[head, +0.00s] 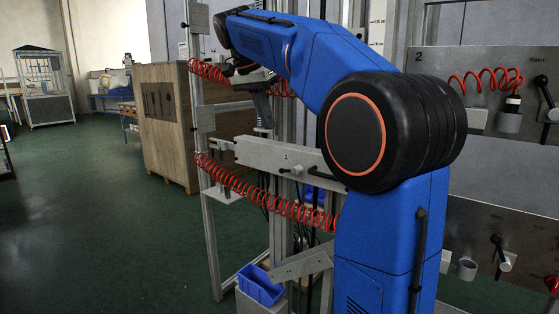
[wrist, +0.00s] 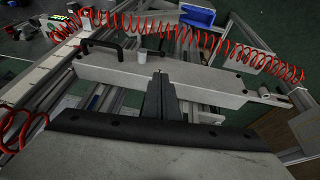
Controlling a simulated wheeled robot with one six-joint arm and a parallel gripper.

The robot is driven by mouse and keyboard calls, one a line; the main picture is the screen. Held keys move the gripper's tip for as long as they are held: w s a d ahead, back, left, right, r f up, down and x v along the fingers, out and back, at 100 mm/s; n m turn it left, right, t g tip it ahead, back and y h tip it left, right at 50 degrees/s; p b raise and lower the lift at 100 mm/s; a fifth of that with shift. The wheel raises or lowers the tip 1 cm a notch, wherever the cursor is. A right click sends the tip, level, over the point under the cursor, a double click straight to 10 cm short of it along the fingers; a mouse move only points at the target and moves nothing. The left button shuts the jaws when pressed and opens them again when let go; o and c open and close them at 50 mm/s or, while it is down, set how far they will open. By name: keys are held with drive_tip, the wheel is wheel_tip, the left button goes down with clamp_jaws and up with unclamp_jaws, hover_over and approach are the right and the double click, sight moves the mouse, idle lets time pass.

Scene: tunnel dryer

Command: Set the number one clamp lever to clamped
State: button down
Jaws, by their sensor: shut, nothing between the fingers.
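The number one panel is a long grey plate (head: 262,153) marked 1. It also shows as a pale beam in the wrist view (wrist: 205,78). My gripper (head: 264,129) points down just above the plate. In the wrist view its dark fingers (wrist: 160,82) are together and empty, apart from the handle. I cannot tell the lever's setting.
A red coiled hose (head: 265,200) hangs below the plate, and another coil passes behind my wrist. Metal posts (head: 209,240) frame the station. A blue bin (head: 260,285) sits low. A second panel marked 2 (head: 470,65) stands right. Open green floor lies left.

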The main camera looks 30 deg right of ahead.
drive_tip(key=x, duration=1.4)
drive_tip(key=shift+s+a+f, duration=0.1)
drive_tip(key=shift+s+a, duration=0.15)
drive_tip(key=shift+s, duration=0.15)
drive_tip(key=shift+d, duration=0.1)
